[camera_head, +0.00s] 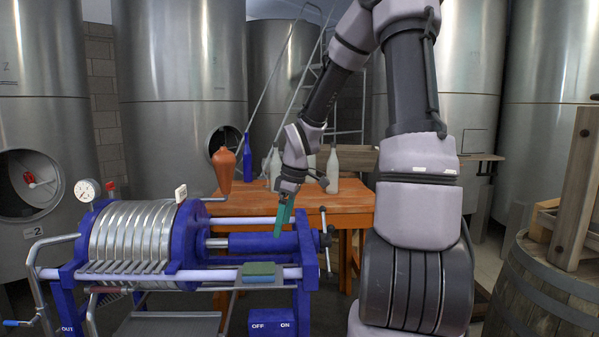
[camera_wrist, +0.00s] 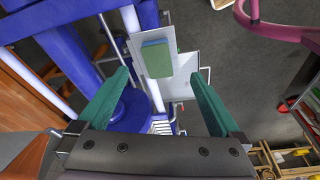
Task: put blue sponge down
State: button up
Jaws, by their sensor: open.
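The sponge (camera_head: 259,269), green on top with a blue side, lies flat on a small grey plate (camera_head: 262,281) at the front rail of the blue filter press (camera_head: 262,242). The wrist view also shows the sponge (camera_wrist: 157,58) on the light grey plate (camera_wrist: 182,68), beyond the fingertips and between their lines. My gripper (camera_head: 284,215) points down above the press, up and to the right of the sponge. Its two green fingers (camera_wrist: 160,76) are spread wide with nothing between them, apart from the sponge.
An orange wooden table (camera_head: 340,200) stands behind the press, with a blue bottle (camera_head: 247,160) and a pale bottle (camera_head: 332,170). A wooden barrel (camera_head: 545,290) stands at right. The press's handle (camera_head: 326,240) sticks up near my gripper. Steel tanks (camera_head: 185,80) fill the back.

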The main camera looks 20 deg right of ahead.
jog(key=s+r+m+t, duration=0.5)
jog(key=s+r+m, duration=1)
jog(key=r, duration=0.6)
jog(key=s, duration=0.2)
jog(key=shift+s+a+r+t, duration=0.25)
jog(key=shift+s+t, duration=0.05)
jog(key=shift+s, duration=0.1)
jog(key=n+g+y, duration=0.2)
jog(key=n+g, duration=0.4)
jog(key=n, duration=1.2)
send_over(259, 267)
jog(key=s+d, duration=0.2)
jog(key=d, duration=0.2)
notch_tip(259, 267, down, 26)
jog(key=f, duration=0.1)
jog(key=x, duration=0.9)
jog(key=shift+w+a, duration=0.15)
jog(key=shift+w, duration=0.2)
jog(key=shift+a+f, duration=0.15)
jog(key=shift+f, duration=0.3)
